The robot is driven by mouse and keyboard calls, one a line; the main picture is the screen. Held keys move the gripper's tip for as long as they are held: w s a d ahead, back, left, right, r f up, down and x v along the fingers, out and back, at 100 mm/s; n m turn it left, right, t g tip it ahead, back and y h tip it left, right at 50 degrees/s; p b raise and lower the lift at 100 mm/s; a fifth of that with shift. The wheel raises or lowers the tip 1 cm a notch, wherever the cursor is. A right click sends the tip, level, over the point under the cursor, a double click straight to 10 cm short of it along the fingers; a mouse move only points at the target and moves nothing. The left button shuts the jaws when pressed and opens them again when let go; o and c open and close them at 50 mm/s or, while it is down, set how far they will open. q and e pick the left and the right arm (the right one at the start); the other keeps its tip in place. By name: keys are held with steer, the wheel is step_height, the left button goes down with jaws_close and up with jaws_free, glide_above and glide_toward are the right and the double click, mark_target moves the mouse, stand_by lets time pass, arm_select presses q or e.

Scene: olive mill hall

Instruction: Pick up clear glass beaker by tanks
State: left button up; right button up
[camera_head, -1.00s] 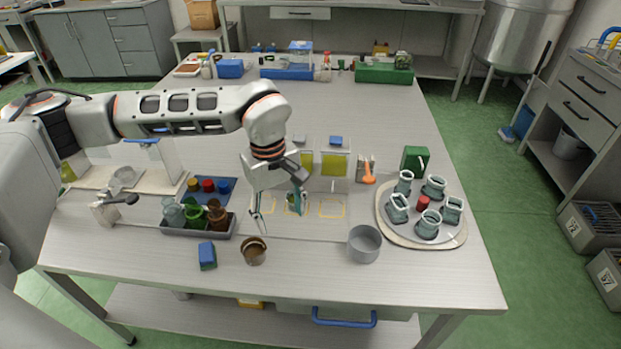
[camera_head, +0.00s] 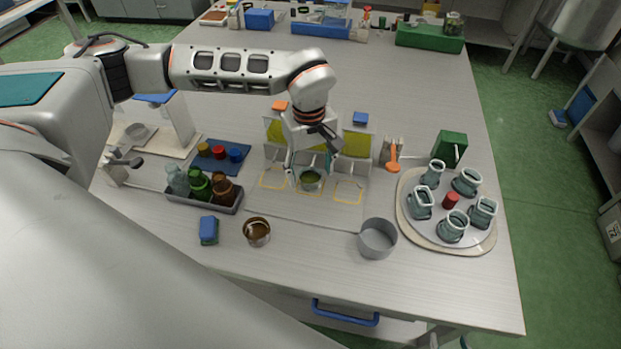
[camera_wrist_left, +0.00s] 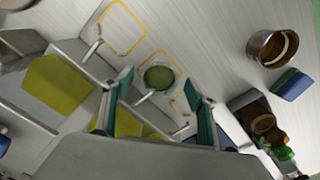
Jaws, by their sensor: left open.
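A clear glass beaker (camera_head: 311,183) with a green look inside stands at the middle yellow outline in front of the tanks. The tanks have yellow-green fronts (camera_head: 356,144) and small taps. My left gripper (camera_head: 309,171) is over the beaker, open, with a finger to either side of it. In the left wrist view the beaker (camera_wrist_left: 158,78) shows round from above, between and beyond the two teal fingertips (camera_wrist_left: 162,86). I cannot tell whether a finger touches it. My right gripper is not in view.
A grey tray (camera_head: 175,201) with clear, green and brown vessels is at the left. A brown-filled cup (camera_head: 257,232), a blue block (camera_head: 208,231) and a grey pan (camera_head: 377,239) stand in front. A round board (camera_head: 413,234) with several grey-green jars is at the right.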

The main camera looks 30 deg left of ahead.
arm_select(q)
step_height(320, 180, down, 2)
steer(key=shift+w, duration=0.1)
steer(key=c, duration=1.4)
steer(key=shift+r, duration=0.15)
